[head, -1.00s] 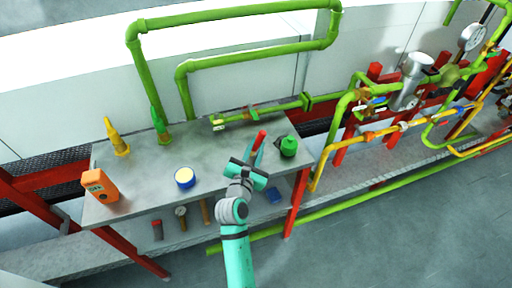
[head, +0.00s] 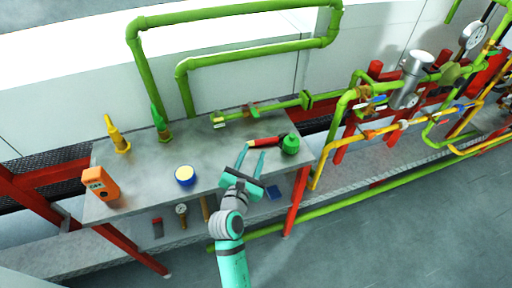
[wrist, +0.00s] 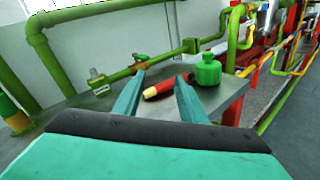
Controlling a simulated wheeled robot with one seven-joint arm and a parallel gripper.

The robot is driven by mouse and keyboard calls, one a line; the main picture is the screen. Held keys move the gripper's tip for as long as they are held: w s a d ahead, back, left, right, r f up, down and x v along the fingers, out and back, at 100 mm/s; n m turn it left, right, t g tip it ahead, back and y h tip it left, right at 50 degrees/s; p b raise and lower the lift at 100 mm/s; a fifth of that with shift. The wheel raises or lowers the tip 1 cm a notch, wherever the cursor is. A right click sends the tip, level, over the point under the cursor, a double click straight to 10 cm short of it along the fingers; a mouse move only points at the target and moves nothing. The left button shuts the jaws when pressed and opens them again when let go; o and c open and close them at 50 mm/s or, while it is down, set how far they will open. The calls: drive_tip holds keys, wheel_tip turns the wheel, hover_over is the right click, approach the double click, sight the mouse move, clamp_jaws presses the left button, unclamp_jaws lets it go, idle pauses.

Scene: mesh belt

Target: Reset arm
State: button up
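My gripper (head: 252,160) is open and empty over the front right part of the metal table (head: 222,150). Its two teal fingers are spread apart, and in the wrist view my gripper (wrist: 158,88) also shows nothing between the fingertips except background. A red tool with a black part and a pale yellow end (head: 268,141) lies on the table just beyond the fingertips. In the wrist view the red tool (wrist: 168,87) shows beyond and between the fingers. A green bottle-like container (head: 290,144) stands upright right of the tool, near the table's right edge.
Green pipes (head: 240,46) rise behind. Tools and a blue item (head: 274,193) lie on the lower shelf.

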drive_tip(key=v, duration=0.7)
drive_tip(key=shift+s, duration=0.15)
drive_tip(key=s+f+m+g+y, duration=0.1)
drive_tip(key=s+f+m+y, duration=0.1)
drive_tip(key=s+f+m, duration=0.5)
drive_tip(key=s+f+m+y, duration=0.3)
drive_tip(key=s+f, duration=0.1)
drive_tip(key=s, duration=0.4)
drive_tip(key=s+d+r+m, duration=0.2)
drive_tip(key=s+r+m, duration=0.1)
drive_tip(key=s+m, duration=1.6)
drive_tip(key=shift+s+d, duration=0.15)
drive_tip(key=shift+s, duration=0.5)
drive_tip(key=shift+c, duration=0.9)
